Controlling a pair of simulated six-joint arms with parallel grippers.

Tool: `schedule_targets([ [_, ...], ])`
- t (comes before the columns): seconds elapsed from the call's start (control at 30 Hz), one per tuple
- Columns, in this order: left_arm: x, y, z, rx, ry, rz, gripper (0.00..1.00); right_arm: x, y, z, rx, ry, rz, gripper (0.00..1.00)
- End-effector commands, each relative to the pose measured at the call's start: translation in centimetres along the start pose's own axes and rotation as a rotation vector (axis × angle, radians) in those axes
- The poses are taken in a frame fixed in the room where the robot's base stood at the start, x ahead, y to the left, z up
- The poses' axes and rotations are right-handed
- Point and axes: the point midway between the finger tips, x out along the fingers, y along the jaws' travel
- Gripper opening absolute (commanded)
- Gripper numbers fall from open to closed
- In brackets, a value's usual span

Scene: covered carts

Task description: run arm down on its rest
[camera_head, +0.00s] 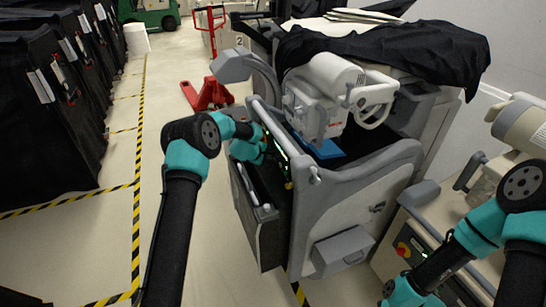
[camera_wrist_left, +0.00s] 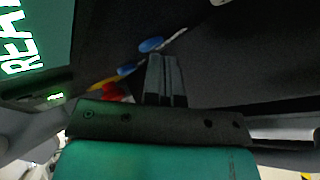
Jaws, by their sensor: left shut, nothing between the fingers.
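The covered cart is a grey and white mobile unit (camera_head: 350,205). Its white arm head (camera_head: 330,85), with a ring-shaped handle (camera_head: 375,112), sits at the cart's top, above a blue patch (camera_head: 322,148). Whether it touches a rest cannot be told. My left gripper (camera_head: 284,168) is at the cart's left side, beside a dark panel with a green-lit display (camera_head: 272,135). In the left wrist view its fingers (camera_wrist_left: 164,80) are together and empty, in front of a dark surface. A green screen reading "REA" (camera_wrist_left: 35,40) is at upper left. My right gripper is out of frame.
A black cloth (camera_head: 400,50) drapes the cart's top. Black-covered carts (camera_head: 45,110) line the left. A red pallet jack (camera_head: 208,95) stands behind. Another beige unit with a red button (camera_head: 402,249) is at right. Floor (camera_head: 105,235) at left is clear, with striped tape.

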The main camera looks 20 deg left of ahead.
Motion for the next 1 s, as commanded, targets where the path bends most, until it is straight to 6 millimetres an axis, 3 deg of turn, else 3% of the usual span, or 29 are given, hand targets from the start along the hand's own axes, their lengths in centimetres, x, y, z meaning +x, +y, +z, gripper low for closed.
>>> schedule_targets([
  [1.0, -1.2, -0.9, -0.9, 0.0, 0.0, 0.0, 0.0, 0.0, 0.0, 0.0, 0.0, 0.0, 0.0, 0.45],
])
